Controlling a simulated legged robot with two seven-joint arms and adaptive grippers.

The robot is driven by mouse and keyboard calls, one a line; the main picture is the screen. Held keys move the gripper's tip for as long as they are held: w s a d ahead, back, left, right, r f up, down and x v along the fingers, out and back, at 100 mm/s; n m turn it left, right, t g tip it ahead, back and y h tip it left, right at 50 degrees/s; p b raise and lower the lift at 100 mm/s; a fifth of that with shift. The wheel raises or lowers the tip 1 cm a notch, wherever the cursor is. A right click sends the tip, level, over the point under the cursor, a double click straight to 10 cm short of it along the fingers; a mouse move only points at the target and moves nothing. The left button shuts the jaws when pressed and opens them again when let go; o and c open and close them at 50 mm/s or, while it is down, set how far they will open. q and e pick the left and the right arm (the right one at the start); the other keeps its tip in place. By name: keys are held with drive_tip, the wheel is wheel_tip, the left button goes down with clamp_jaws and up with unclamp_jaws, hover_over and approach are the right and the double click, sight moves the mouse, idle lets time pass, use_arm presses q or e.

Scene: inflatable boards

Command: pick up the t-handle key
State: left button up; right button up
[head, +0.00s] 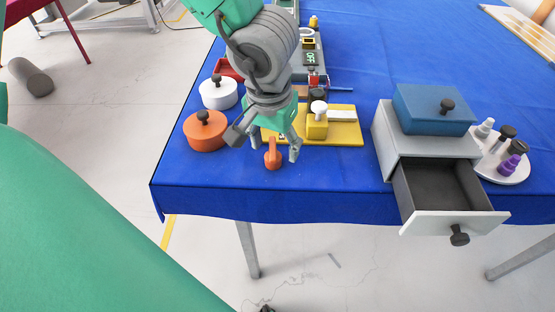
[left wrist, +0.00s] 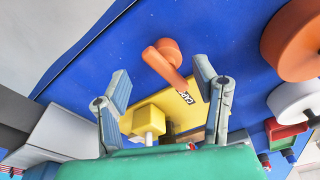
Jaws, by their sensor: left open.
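The orange handled piece, which looks like the T-handle key (head: 272,158), is near the front edge of the yellow board on the blue table. My left gripper (head: 274,148) is open above it, with one finger on either side in the head view. In the left wrist view the orange key (left wrist: 164,62) shows a rounded head and a stem, lying between and just beyond the spread fingers of my left gripper (left wrist: 162,76). I see no contact. My right gripper is not in view.
A yellow block with a white knob (head: 317,124) stands on the yellow board (head: 347,135). Orange (head: 206,133) and white (head: 218,94) lidded pots stand at left. A grey cabinet (head: 390,140) with an open drawer (head: 453,221) is at right. The table's front strip is clear.

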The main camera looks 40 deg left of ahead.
sight(275, 149)
use_arm(q)
drive_tip(key=f, duration=0.1)
drive_tip(key=f+b, duration=0.1)
drive_tip(key=a+f, duration=0.1)
drive_tip(key=shift+w+f, duration=0.35)
drive_tip(key=shift+f, duration=0.05)
drive_tip(key=shift+a, duration=0.3)
drive_tip(key=shift+d+r, duration=0.1)
drive_tip(key=shift+d, duration=0.35)
drive_tip(key=c, duration=1.2)
drive_tip(key=shift+o, duration=0.2)
drive_tip(key=shift+d, duration=0.2)
